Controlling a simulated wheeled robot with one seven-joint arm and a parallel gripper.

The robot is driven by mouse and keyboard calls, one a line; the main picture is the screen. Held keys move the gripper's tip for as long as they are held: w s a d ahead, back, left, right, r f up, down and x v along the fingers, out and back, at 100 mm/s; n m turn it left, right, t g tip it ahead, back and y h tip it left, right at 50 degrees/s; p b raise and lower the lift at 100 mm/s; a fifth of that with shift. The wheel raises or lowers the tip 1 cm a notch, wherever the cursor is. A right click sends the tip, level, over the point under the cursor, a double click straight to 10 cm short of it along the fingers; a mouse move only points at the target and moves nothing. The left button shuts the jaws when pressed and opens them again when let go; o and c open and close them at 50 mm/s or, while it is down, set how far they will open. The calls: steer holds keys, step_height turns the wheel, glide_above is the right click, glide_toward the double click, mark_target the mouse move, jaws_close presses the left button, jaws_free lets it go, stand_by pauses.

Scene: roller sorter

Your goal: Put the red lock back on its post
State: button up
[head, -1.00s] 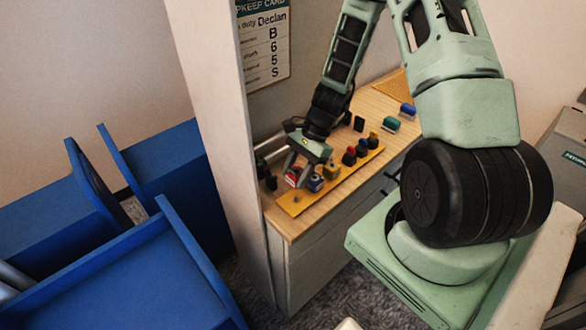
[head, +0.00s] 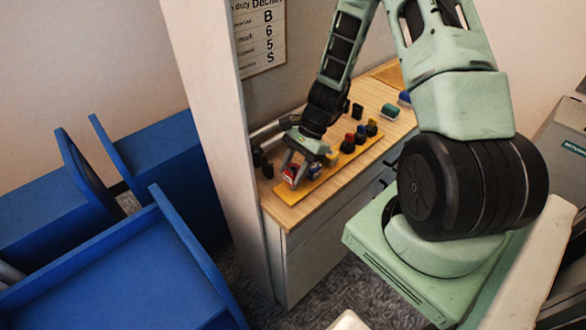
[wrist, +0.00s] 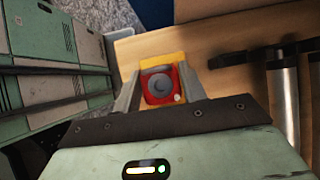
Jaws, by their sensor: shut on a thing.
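The red lock (head: 289,176) is between the two fingers of my gripper (head: 297,173), at the near left end of the yellow strip (head: 316,189). In the wrist view my gripper (wrist: 160,88) is shut on the red lock (wrist: 157,84), with a finger on each side. The yellow strip (wrist: 162,60) shows just beyond and beneath the lock. The post is not visible under the lock, and I cannot tell whether the lock touches it. A blue lock (head: 313,170) stands right beside my gripper on the strip.
Red (head: 348,142), blue (head: 360,134) and dark yellow-topped (head: 371,127) pieces stand farther along the strip. Metal rollers (wrist: 285,95) and a white upright (head: 222,130) are close to my gripper.

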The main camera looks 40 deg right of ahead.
steer(key=shift+f, duration=0.3)
steer(key=shift+f+b, duration=1.05)
steer(key=shift+f+b, duration=0.3)
steer(key=shift+f, duration=0.2)
stand_by(0.4)
steer(key=o, duration=1.2)
steer(key=shift+c, duration=0.2)
steer(key=b+v, duration=0.2)
steer(key=v, duration=1.5)
steer(key=shift+r, duration=0.25)
